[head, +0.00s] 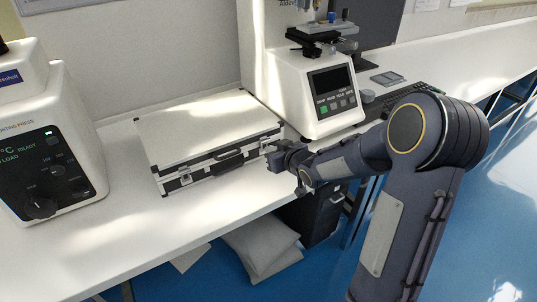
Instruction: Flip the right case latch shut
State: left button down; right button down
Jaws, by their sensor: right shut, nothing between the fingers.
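The silver case (205,122) with black edges and corners lies on the white bench with its lid down. Its black handle (228,163) is on the front side. The left latch (186,177) shows on the front, left of the handle. My right gripper (271,154) is shut and empty, at the right end of the case's front, where the right latch is. The gripper covers part of that area, so I cannot tell the right latch's position or whether the fingers touch it. My left gripper is not in view.
A white hardness tester (310,95) with a dark screen stands right behind the case. A white press (45,150) stands at the left. A keyboard (415,97) lies at the right. The white bench (120,230) is clear in front of the case.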

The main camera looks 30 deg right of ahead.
jog(key=shift+s+f+p+v, duration=0.1)
jog(key=shift+f+p+v, duration=0.1)
jog(key=shift+v, duration=1.05)
jog(key=shift+s+f+p+v, duration=0.1)
jog(key=shift+p+v, duration=0.1)
jog(key=shift+v, duration=1)
jog(key=shift+f+p+v, duration=0.2)
jog(key=shift+v, duration=1.05)
